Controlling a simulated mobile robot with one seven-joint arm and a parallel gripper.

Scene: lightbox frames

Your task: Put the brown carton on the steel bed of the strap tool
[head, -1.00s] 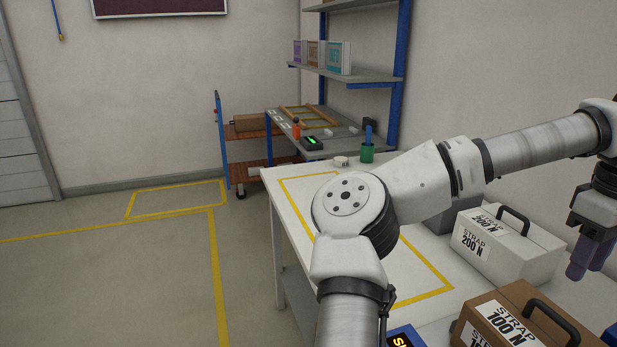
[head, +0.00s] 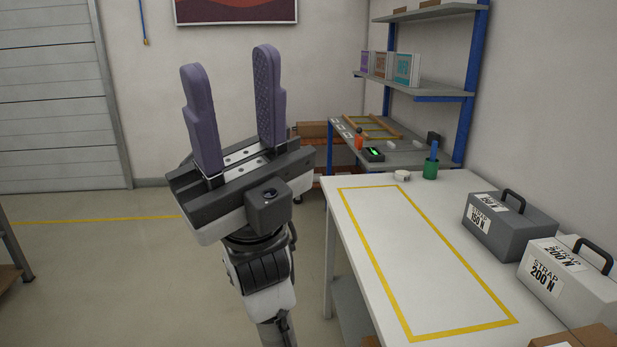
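A brown carton (head: 316,130) sits on the far cart in the head view, partly hidden behind my gripper. My gripper (head: 228,62) is raised in the left middle of the view, its two purple fingers pointing up and spread wide apart. It is open and empty, and it is left of the work table. Strap tools stand along the table's right side: a grey one marked 150 N (head: 508,228) and a white one marked 200 N (head: 567,278). A brown box-like top (head: 572,339) is cut off at the lower right edge. I cannot make out a steel bed on any tool.
The white table (head: 350,205) has a yellow-taped rectangle that is empty. A green cup (head: 430,170) and a small white roll (head: 402,175) stand at its far end. A grey bench (head: 345,133) and blue-posted shelves (head: 415,90) lie behind. The floor at left is open.

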